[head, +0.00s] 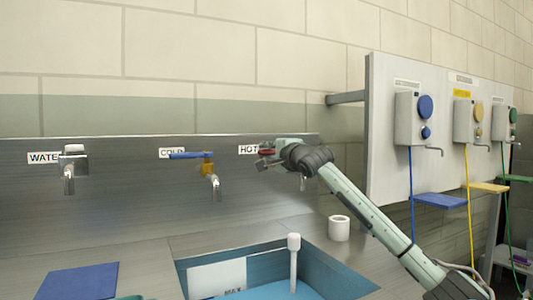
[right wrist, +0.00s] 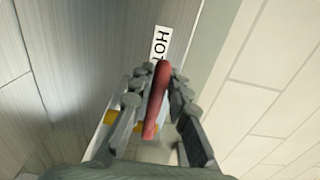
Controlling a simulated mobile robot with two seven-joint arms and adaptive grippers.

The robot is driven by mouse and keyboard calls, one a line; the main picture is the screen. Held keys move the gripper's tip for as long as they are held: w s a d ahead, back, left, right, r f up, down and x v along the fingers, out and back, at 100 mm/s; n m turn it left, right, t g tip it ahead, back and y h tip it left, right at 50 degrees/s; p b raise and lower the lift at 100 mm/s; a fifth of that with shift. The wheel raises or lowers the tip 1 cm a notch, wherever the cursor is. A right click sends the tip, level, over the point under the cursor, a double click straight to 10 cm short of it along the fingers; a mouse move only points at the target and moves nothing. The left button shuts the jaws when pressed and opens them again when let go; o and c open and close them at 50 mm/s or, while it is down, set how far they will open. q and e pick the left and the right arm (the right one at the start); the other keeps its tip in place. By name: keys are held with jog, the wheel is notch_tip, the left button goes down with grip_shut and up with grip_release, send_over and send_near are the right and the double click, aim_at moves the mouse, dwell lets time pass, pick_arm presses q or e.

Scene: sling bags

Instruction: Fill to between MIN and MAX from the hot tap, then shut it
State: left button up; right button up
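The hot tap is on the steel back panel beside the HOT label (head: 248,149). Its red lever (head: 269,150) shows in the head view, and its spout is mostly hidden behind my right arm. My right gripper (head: 267,161) is at this lever. In the right wrist view the red lever (right wrist: 155,100) lies between the fingers, which are closed in on both sides of it. Below is the blue sink basin (head: 335,272) with a white upright post (head: 293,262) and a white marked plate (head: 217,277). The water level against the marks cannot be read. My left gripper is out of view.
The cold tap (head: 207,168) with a blue lever and another tap (head: 70,165) are to the left. A blue mat (head: 80,281) lies at left. A dispenser board (head: 385,140) stands at right.

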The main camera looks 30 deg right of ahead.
jog(key=o, duration=0.3)
jog(key=s+a, duration=0.1)
jog(key=s, duration=1.1)
dwell(0.3)
